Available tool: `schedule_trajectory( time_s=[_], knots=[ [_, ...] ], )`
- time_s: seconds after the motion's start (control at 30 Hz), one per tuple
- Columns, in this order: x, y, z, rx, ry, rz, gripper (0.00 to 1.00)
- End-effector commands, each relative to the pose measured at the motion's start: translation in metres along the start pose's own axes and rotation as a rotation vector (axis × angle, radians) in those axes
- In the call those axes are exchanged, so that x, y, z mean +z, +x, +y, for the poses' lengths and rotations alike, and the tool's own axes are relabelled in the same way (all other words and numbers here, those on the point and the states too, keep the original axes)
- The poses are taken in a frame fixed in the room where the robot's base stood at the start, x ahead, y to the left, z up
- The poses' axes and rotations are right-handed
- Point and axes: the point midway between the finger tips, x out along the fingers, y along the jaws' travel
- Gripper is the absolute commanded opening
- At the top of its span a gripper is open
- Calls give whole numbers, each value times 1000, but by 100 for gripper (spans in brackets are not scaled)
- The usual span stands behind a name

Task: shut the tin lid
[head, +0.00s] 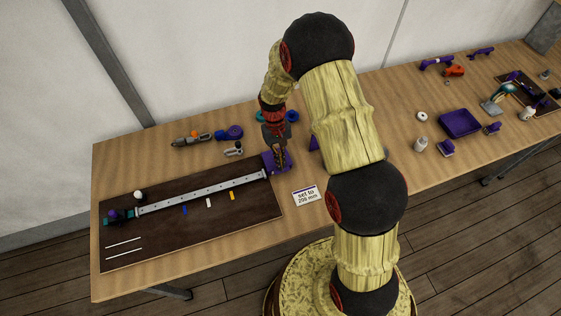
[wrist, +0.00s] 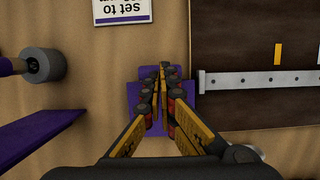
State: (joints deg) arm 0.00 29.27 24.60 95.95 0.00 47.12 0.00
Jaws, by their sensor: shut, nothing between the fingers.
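My gripper (head: 281,163) is shut and empty, pointing down over a purple block (head: 270,160) at the right end of the metal rail. In the wrist view my gripper (wrist: 160,72) has its fingertips together over the same purple block (wrist: 183,108); I cannot tell whether they touch it. A purple slanted panel (wrist: 35,135) shows at the left of the wrist view, apart from my fingers. In the head view a purple piece (head: 313,144) shows beside my arm, mostly hidden by it. No tin or lid can be clearly made out.
The metal rail (head: 200,193) lies on a dark board (head: 235,212). A sign (head: 306,196) lies in front of the block. A grey roller (wrist: 43,65) is at the left in the wrist view. A purple tray (head: 460,123) and several small parts are on the table's right side.

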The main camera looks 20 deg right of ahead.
Motion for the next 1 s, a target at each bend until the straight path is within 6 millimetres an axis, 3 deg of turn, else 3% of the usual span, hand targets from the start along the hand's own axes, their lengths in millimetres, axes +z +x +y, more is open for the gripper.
schedule_trajectory(
  time_s=[0.57,1.0],
  knots=[
    [0,-75,0,0,0,3,0],
    [0,-78,0,0,0,1,0]
  ],
)
